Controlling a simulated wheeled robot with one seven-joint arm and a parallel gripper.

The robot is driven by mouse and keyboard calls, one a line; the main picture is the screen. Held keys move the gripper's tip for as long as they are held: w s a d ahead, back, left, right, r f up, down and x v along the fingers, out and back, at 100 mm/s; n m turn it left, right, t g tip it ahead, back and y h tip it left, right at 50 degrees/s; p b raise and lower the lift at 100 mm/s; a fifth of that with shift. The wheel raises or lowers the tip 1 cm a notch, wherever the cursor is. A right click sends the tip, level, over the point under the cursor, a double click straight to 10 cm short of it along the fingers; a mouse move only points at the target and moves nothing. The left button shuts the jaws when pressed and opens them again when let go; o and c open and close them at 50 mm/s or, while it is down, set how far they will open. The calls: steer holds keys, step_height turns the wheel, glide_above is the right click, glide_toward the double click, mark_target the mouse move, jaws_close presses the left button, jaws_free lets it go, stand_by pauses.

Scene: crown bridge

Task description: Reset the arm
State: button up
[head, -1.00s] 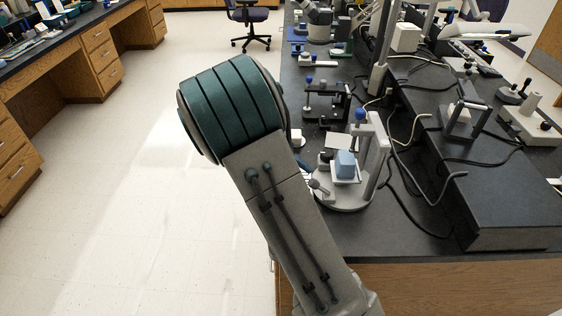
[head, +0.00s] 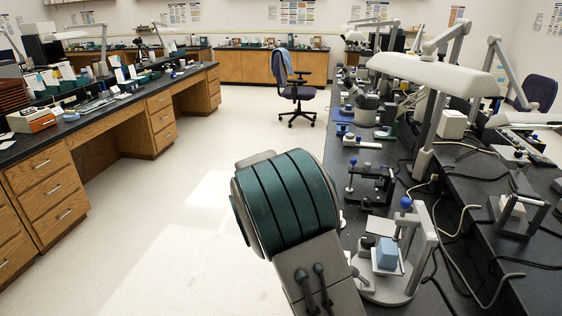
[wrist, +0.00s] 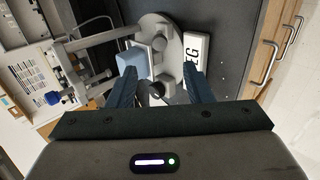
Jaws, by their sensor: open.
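My arm (head: 290,205) rises in front of the right bench in the head view, and its link hides part of the bench edge. My gripper is hidden there, but the wrist view shows my gripper (wrist: 160,92) with its two dark blue fingers apart. Beyond the fingers is a grey articulator stand with a round base (wrist: 165,30) and a light blue block (wrist: 132,62). In the head view the same stand (head: 425,250) is upright on the bench with the blue block (head: 387,253) on it. I see nothing held between the fingers.
The dark right bench (head: 345,215) carries more articulators (head: 372,183), cables and a lamp (head: 435,72). A chair (head: 292,88) stands on the floor. The floor (head: 170,235) left of my arm is clear.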

steer(key=s+r+n+t+y+p, duration=0.1)
steer(key=s+r+y, duration=0.3)
steer(key=s, duration=0.6)
steer(key=s+r+n+t+y+p, duration=0.2)
steer(key=s+r+t+y, duration=0.2)
steer(key=s, duration=0.6)
steer(key=shift+s+d+r+y, duration=0.3)
steer(key=shift+d+y, duration=0.15)
steer(key=shift+y, duration=0.15)
